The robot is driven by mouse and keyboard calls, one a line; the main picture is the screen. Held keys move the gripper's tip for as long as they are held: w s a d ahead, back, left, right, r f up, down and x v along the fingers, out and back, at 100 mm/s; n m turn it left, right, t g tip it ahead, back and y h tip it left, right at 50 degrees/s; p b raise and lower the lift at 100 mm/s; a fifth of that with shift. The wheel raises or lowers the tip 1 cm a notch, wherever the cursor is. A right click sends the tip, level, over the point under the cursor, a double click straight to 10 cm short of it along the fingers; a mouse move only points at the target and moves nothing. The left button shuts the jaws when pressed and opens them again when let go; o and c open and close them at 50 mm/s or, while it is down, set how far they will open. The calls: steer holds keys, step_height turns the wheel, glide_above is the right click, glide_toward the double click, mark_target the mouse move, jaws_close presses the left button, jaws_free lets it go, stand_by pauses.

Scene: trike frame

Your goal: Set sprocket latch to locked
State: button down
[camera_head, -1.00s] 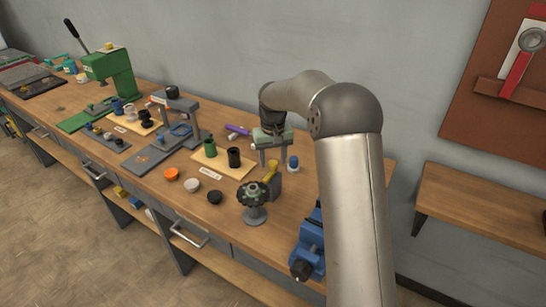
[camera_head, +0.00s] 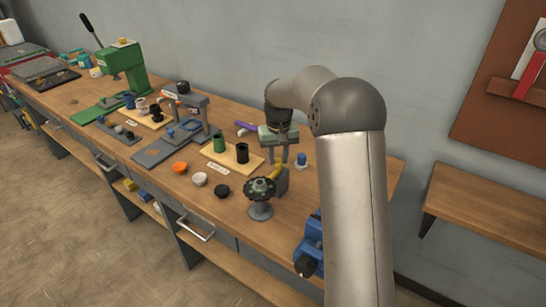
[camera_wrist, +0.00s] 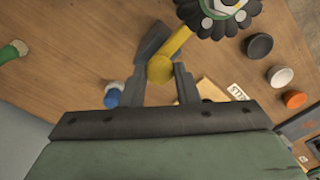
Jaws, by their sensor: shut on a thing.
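The sprocket latch is a yellow lever (camera_head: 276,173) with a round knob, beside a grey block (camera_head: 282,184). The dark toothed sprocket (camera_head: 261,188) sits on a grey stand in front of it. My gripper (camera_head: 278,160) reaches down from behind at the lever's upper end. In the wrist view the yellow knob (camera_wrist: 160,69) sits between the two fingers of my gripper (camera_wrist: 159,80), which is shut on it. The lever runs from the knob toward the sprocket (camera_wrist: 219,14), past the grey block (camera_wrist: 153,40). The lever's pivot is partly hidden.
A blue-and-white knob (camera_head: 301,160) stands close to the right of my gripper. A blue vise (camera_head: 309,245) is at the front right. Black (camera_head: 222,191), white (camera_head: 199,179) and orange (camera_head: 180,168) caps lie to the left, before a board (camera_head: 252,163) with green and black cups.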

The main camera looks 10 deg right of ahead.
mark_target(278, 161)
steer(key=c, duration=1.1)
jaws_free()
steer(key=shift+s+a, duration=0.1)
steer(key=shift+a, duration=0.1)
step_height(278, 161, up, 17)
steer(key=b, duration=0.1)
steer(key=shift+r, duration=0.2)
steer(key=s+a+f, duration=0.1)
steer(key=s+f, duration=0.3)
steer(key=s, duration=0.8)
steer(key=s+a+f, duration=0.1)
steer(key=s+f, duration=0.4)
steer(key=s, duration=0.7)
steer(key=s+a+f, duration=0.2)
steer(key=s+f, duration=0.3)
steer(key=s, duration=0.7)
steer(key=shift+f+n+t, duration=0.25)
steer(key=shift+n+t, duration=0.05)
steer(key=shift+t, duration=0.1)
